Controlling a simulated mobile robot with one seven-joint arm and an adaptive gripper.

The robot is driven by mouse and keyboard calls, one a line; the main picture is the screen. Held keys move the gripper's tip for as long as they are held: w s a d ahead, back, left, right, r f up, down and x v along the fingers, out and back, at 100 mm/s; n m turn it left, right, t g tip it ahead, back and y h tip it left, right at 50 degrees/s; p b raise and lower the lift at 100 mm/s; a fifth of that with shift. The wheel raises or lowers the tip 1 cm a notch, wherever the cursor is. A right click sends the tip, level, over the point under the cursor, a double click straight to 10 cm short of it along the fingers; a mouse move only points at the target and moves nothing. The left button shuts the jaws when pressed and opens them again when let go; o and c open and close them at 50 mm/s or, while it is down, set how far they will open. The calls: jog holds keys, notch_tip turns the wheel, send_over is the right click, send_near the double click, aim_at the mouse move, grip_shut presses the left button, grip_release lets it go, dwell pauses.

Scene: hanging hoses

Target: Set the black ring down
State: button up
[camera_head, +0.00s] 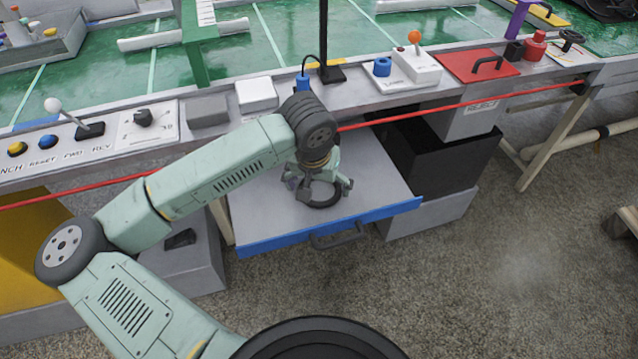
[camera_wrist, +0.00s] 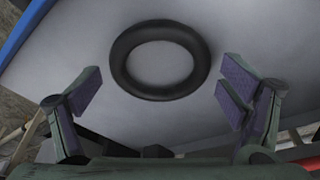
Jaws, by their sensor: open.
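The black ring (camera_wrist: 160,92) lies flat on the light grey surface of a pulled-out drawer (camera_head: 262,212). In the wrist view my gripper (camera_wrist: 160,92) is open, its two purple-padded fingers apart on either side of the ring and not touching it. In the head view my gripper (camera_head: 320,183) points down over the drawer, and the ring (camera_head: 322,203) shows partly below its fingers.
The drawer has a blue front edge and a dark handle (camera_head: 338,237). A red cord (camera_head: 460,103) runs along the bench front. A dark box (camera_head: 440,150) stands right of the drawer. Switches and a joystick box (camera_head: 408,72) sit on the bench ledge above.

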dwell(0.3)
jog(key=v, duration=1.2)
jog(key=shift+b, duration=0.4)
